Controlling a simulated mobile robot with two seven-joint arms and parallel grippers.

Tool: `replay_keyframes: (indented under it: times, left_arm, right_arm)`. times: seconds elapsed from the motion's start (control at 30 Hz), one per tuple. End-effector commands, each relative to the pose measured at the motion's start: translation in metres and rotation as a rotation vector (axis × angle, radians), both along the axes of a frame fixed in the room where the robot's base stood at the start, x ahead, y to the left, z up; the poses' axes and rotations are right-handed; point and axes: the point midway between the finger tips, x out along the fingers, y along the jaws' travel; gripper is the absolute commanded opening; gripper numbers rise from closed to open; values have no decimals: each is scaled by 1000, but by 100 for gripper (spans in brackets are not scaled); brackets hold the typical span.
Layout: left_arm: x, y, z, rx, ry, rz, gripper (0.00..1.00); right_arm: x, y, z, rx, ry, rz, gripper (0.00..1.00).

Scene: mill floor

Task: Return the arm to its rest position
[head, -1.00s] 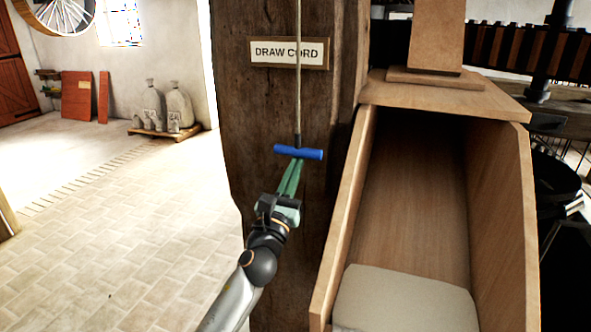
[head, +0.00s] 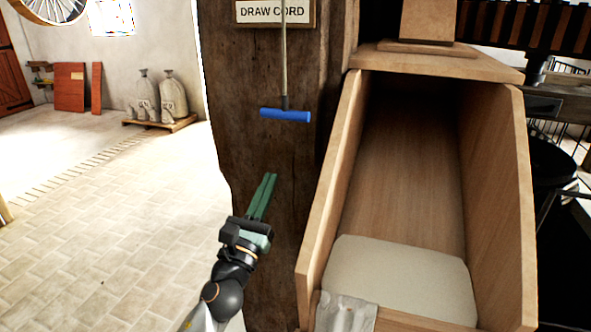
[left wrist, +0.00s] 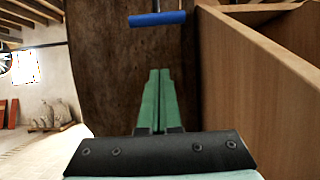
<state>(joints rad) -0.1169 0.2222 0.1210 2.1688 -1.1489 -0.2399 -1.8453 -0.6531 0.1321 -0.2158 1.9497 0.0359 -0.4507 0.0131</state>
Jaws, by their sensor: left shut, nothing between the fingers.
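My left gripper (head: 268,182) is in front of the dark wooden post, below the blue cord handle, with its green fingers together and nothing between them. It also shows in the left wrist view (left wrist: 158,76), fingers pointing ahead. The blue handle (head: 285,114) hangs free on its cord under the "DRAW CORD" sign (head: 272,12). In the left wrist view the handle (left wrist: 157,19) is above and apart from the fingertips. My right gripper is not in view.
A wooden chute (head: 318,215) stands close on the right, with a pale sack or cushion (head: 400,280) at its bottom and a grey cloth (head: 345,312) at its front edge. Sacks on a pallet (head: 160,123) stand far left. The paved floor (head: 100,230) at left is clear.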

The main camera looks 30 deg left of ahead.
Motion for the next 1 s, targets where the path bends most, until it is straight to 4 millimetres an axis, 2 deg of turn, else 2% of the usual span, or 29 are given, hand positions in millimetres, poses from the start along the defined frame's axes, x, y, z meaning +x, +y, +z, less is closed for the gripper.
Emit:
replay_keyframes:
  times: [0.23,0.37,0.47,0.57,0.67,0.8,0.9,1.0]
  left_arm:
    - [-2,0,-2,-19,2,-2,0]
    - [-7,6,-17,-218,9,-26,0]
    - [-17,14,-47,-553,21,-48,0]
    - [-32,17,-92,-978,34,-39,0]
    - [-52,10,-143,-1401,41,20,0]
    - [-93,-18,-211,-1938,35,205,0]
    - [-124,-42,-246,-2215,17,382,0]
    - [-152,-64,-269,-2404,-6,556,0]
  right_arm:
    - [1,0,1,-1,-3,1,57]
    - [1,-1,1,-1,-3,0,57]
    - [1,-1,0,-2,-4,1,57]
    - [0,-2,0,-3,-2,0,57]
    - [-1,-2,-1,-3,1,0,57]
    - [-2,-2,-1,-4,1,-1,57]
    - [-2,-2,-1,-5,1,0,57]
    - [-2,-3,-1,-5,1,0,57]
